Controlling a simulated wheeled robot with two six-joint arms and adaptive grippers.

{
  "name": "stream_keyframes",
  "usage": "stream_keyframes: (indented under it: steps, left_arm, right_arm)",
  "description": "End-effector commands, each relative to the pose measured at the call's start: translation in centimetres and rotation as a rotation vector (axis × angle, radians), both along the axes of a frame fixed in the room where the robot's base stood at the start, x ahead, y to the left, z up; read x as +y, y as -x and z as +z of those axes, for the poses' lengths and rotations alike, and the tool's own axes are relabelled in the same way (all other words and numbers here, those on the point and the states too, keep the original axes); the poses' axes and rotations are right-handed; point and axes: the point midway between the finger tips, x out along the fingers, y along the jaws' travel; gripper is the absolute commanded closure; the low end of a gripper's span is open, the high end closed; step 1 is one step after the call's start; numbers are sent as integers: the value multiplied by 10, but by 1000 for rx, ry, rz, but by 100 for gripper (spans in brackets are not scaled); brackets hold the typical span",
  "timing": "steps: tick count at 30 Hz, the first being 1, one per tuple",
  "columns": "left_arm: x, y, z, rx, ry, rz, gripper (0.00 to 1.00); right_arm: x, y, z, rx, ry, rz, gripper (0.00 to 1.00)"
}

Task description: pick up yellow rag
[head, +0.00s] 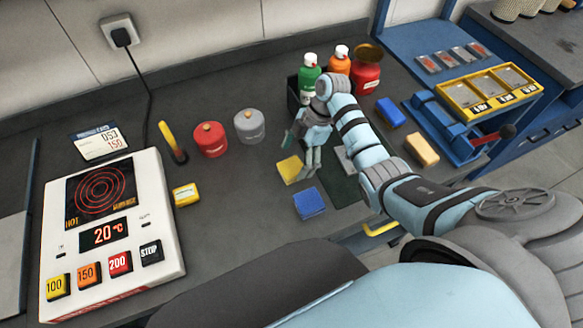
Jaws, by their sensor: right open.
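The yellow rag (289,168) lies flat as a small square on the dark workbench, in the middle of the head view. My right gripper (307,171) points down just to the right of the rag, its fingers apart with nothing seen between them. The fingers overlap the rag's right edge in the picture; I cannot tell whether they touch it. My left gripper is not in view.
A blue rag (309,203) lies just in front. A hot plate (143,250) reading 20 °C and a yellow box (186,194) are left. Red (209,140) and grey (249,127) canisters and bottles (309,78) stand behind.

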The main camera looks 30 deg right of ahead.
Motion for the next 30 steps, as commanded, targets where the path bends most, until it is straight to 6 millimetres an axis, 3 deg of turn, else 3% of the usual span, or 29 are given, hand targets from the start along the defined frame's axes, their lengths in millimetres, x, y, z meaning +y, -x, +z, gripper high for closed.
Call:
stream_keyframes:
  steps: [4, 11, 19, 30]
  left_arm:
    - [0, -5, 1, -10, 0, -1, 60]
    - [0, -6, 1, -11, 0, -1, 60]
    - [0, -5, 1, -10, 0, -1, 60]
    - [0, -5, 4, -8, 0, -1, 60]
  right_arm:
    - [9, 2, -21, 0, 0, -1, 18]
    - [9, 2, -23, -1, 1, -1, 20]
    - [9, 2, -23, 0, 1, -2, 63]
    - [9, 2, -19, -1, 1, -1, 64]
